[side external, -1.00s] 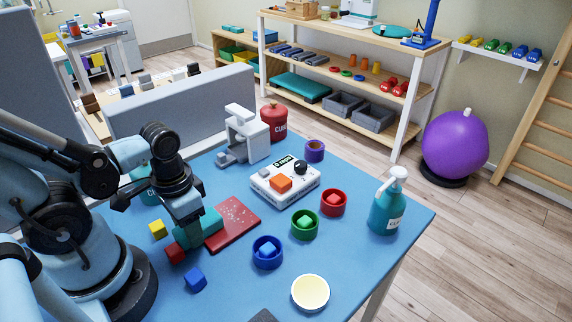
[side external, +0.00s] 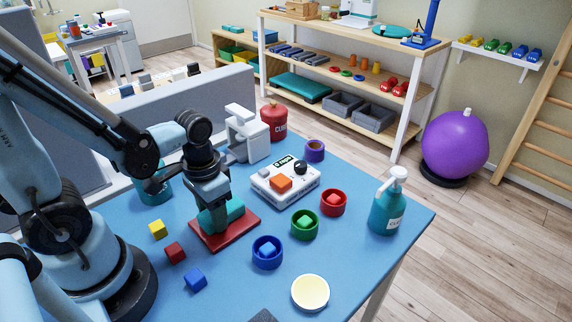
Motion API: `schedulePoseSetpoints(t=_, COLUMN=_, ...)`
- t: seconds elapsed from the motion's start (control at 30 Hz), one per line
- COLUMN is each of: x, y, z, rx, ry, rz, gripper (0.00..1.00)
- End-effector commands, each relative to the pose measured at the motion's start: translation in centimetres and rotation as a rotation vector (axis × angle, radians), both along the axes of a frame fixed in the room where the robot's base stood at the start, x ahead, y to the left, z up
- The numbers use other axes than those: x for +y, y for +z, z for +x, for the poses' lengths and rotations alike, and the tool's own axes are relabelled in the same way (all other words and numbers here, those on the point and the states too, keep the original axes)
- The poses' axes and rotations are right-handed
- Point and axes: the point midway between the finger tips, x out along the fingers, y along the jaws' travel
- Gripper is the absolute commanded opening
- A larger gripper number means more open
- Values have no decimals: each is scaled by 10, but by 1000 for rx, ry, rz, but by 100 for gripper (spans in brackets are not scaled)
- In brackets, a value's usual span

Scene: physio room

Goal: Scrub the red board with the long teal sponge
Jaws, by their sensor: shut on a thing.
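The red board (side external: 240,233) lies flat on the blue table, left of the white box with buttons. The long teal sponge (side external: 234,209) is over the board and looks to be resting on it. My gripper (side external: 214,204) points down over the board, shut on the sponge. The gripper hides part of the sponge and the back of the board. I see no white specks on the part of the board that shows.
Yellow (side external: 158,229), red (side external: 175,252) and blue (side external: 195,279) cubes lie left of the board. The white button box (side external: 285,183) is close on its right. Blue (side external: 267,253), green (side external: 305,225) and red (side external: 333,203) cups stand to the right. A teal pump bottle (side external: 386,210) stands near the right edge.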

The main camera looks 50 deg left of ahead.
Motion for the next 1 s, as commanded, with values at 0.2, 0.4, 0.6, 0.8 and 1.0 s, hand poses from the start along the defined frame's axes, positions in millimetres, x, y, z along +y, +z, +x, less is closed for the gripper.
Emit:
schedulePoseSetpoints(t=0.2, x=0, y=-1, z=16, rx=-8, ry=0, rz=0, gripper=19)
schedulePoseSetpoints(t=0.4, x=0, y=-1, z=23, rx=-10, ry=0, rz=0, gripper=19)
schedulePoseSetpoints(t=0.6, x=0, y=0, z=39, rx=-10, ry=0, rz=0, gripper=19)
schedulePoseSetpoints(t=0.8, x=0, y=1, z=51, rx=-7, ry=0, rz=0, gripper=19)
schedulePoseSetpoints(t=1.0, x=-2, y=1, z=53, rx=-5, ry=-1, rz=0, gripper=19)
